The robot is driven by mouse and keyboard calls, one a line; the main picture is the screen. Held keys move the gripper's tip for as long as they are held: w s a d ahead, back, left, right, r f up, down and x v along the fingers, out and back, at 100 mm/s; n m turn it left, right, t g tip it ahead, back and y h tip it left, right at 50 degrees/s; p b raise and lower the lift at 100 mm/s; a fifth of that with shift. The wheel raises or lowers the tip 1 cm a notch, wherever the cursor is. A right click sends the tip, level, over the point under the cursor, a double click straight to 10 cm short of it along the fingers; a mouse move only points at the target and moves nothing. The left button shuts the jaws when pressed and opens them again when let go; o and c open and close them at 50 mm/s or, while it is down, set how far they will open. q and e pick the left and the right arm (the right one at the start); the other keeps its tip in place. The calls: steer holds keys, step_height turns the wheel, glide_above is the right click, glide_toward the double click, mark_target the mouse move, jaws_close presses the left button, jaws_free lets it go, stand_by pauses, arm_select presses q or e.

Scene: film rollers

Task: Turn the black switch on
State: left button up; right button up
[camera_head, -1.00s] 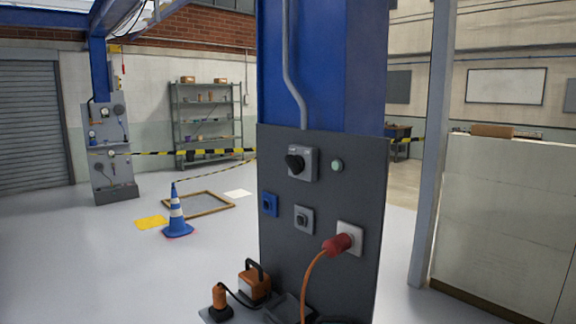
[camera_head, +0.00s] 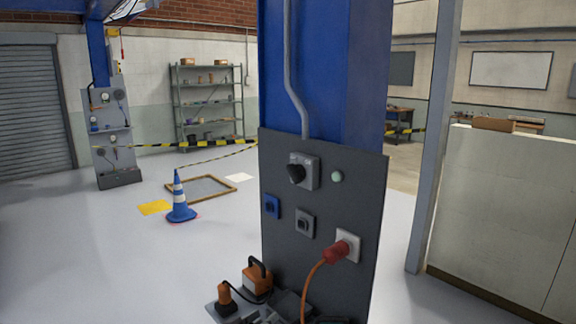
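A black rotary switch (camera_head: 296,173) on a grey square housing (camera_head: 311,170) is mounted high on the dark grey panel (camera_head: 347,207) of the blue column. A pale green round lamp (camera_head: 337,176) sits just right of it and does not look brightly lit. Lower on the panel are a blue box (camera_head: 272,206) and a grey box with a dark square button (camera_head: 304,223). A red plug (camera_head: 336,252) with an orange cable sits in a white socket (camera_head: 352,244). Neither of my grippers is in view.
An orange tool with a black handle (camera_head: 257,279) and a smaller orange item (camera_head: 224,296) rest at the panel's foot. A blue-white cone (camera_head: 180,200) stands left. A pale partition (camera_head: 505,210) stands right.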

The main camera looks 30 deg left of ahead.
arm_select(q)
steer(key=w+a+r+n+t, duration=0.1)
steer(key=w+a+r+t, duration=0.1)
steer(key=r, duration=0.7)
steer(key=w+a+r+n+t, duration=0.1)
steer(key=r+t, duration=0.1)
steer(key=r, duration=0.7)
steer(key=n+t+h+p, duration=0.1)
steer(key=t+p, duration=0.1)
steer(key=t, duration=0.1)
glide_toward(288, 171)
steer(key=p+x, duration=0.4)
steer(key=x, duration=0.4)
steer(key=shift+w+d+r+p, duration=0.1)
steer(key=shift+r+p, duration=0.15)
steer(key=shift+p, duration=0.1)
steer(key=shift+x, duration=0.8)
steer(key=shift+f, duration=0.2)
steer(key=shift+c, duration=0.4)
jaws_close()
